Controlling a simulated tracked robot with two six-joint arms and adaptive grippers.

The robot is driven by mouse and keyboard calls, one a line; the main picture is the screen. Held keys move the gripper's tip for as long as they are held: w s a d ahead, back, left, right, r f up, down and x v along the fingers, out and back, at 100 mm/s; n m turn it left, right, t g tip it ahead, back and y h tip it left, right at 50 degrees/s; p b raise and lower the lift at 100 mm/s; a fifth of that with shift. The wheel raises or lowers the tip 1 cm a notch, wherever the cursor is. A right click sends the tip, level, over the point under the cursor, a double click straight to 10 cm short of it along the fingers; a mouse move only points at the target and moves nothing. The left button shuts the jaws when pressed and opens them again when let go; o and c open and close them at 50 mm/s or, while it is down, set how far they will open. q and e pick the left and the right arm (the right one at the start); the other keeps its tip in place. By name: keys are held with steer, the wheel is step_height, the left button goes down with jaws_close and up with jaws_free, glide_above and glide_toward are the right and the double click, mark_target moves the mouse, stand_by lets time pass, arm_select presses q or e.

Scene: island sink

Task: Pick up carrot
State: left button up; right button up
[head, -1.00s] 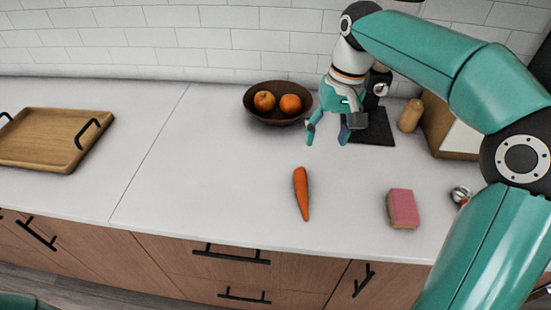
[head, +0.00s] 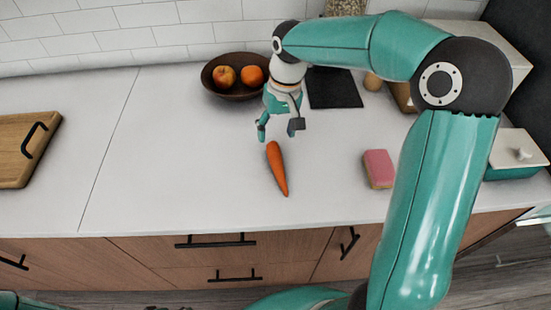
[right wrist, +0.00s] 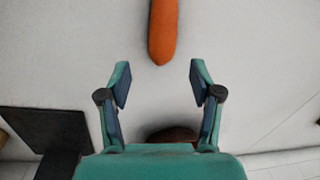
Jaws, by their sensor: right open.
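An orange carrot (head: 277,169) lies on the white countertop, its thick end toward the back and its tip toward the front edge. My right gripper (head: 277,136) is open and empty, close behind the carrot's thick end. In the right wrist view, the carrot (right wrist: 163,30) shows at the top, beyond the open fingers (right wrist: 158,78) and roughly in line with the gap between them. No contact shows. My left gripper is not in view.
A brown bowl (head: 232,91) with fruit stands behind my right gripper. A black board (head: 334,88) lies at the back. A pink sponge (head: 379,168) is right of the carrot. A wooden tray (head: 14,150) is far left. The counter left of the carrot is clear.

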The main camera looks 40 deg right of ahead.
mark_target(274, 145)
steer(key=shift+a+f+p, duration=0.25)
steer(key=shift+f, duration=1.1)
steer(key=shift+a+f+p, duration=0.2)
steer(key=shift+f, duration=1.1)
jaws_close()
steer(key=shift+r, duration=0.1)
